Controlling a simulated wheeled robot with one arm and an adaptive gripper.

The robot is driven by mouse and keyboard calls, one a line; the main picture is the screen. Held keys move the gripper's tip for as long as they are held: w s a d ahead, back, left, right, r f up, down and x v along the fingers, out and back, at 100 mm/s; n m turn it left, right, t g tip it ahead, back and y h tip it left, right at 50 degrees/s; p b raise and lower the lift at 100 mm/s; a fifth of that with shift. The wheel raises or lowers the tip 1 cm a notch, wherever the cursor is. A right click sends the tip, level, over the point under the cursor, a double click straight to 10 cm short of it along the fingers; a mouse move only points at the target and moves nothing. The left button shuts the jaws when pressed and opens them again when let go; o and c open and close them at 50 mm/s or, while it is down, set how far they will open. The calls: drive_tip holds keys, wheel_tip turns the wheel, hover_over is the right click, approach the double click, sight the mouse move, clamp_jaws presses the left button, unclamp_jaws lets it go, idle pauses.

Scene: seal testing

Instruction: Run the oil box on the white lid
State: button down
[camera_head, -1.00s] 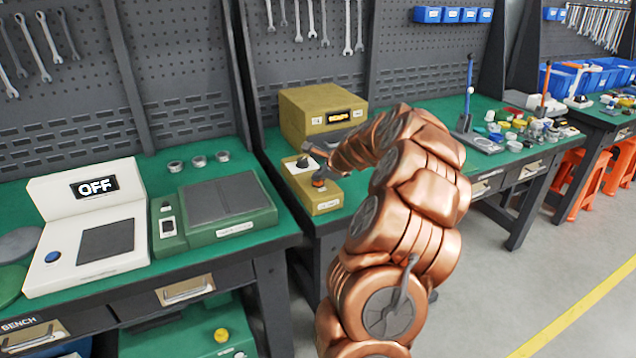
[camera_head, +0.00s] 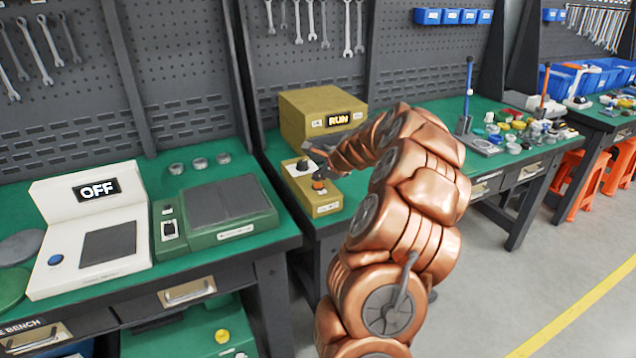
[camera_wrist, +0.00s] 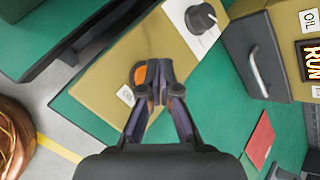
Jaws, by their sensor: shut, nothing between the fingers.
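The oil box (camera_head: 297,103) is an olive-yellow machine on the green bench, with a lower front part (camera_head: 326,208). Its lit display (camera_head: 339,120) reads RUN, and in the wrist view the display (camera_wrist: 312,60) stands beside an OIL label. A black knob (camera_wrist: 201,17) on a white plate and an orange button (camera_wrist: 139,75) are on the front part. My gripper (camera_wrist: 150,92) is shut and empty, its tips over or beside the orange button; contact cannot be told. In the head view my gripper (camera_head: 312,150) is above the front part. I cannot make out the white lid.
A white machine (camera_head: 90,222) with an OFF display and a green machine (camera_head: 228,208) stand on the left bench. Several small grey round parts lie behind them. A blue-handled press (camera_head: 467,100) and many small coloured parts are on the bench to the right.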

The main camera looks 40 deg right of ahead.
sight(319, 186)
drive_tip(key=shift+r, duration=0.1)
drive_tip(key=shift+r+p, duration=2.1)
drive_tip(key=shift+r, duration=0.4)
